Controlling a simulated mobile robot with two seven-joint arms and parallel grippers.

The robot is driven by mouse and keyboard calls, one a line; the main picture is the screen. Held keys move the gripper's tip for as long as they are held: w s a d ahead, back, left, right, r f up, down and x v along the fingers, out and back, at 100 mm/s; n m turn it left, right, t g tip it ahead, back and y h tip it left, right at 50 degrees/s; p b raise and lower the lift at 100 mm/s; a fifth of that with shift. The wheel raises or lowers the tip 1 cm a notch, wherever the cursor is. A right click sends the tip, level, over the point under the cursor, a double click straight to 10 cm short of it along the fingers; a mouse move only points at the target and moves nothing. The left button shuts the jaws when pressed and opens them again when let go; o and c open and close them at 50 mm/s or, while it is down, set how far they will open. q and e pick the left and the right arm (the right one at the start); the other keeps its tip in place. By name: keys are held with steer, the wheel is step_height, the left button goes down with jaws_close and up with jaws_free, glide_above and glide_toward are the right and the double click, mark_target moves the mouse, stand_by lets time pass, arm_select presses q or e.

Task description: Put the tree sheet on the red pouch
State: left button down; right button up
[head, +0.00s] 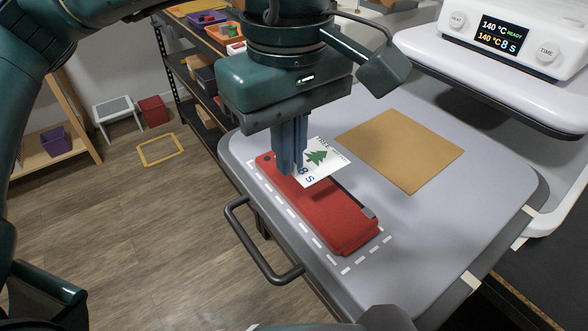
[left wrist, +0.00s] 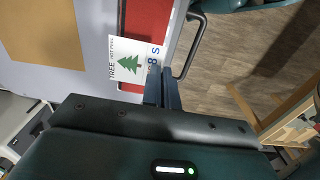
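The tree sheet (head: 320,160) is a small white card with a green tree, the word TREE and a blue "8 S". My left gripper (head: 290,172) points down at the sheet's near-left edge, fingers together, seemingly pinching that edge. The sheet overlaps the far part of the red pouch (head: 338,218) in the head view; I cannot tell whether it touches the pouch. The left wrist view shows the sheet (left wrist: 128,62) by the fingers (left wrist: 162,92), with the red pouch (left wrist: 150,15) behind it. My right gripper is not in view.
The pouch lies within white dashes on the grey board (head: 420,245). A brown square sheet (head: 400,150) lies to its right. A dark handle (head: 260,250) sticks out on the left.

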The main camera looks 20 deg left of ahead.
mark_target(291, 196)
arm_select(q)
steer(key=shift+f, duration=2)
steer(key=shift+f, duration=0.2)
steer(key=c, duration=1.7)
jaws_free()
steer(key=shift+r, duration=0.15)
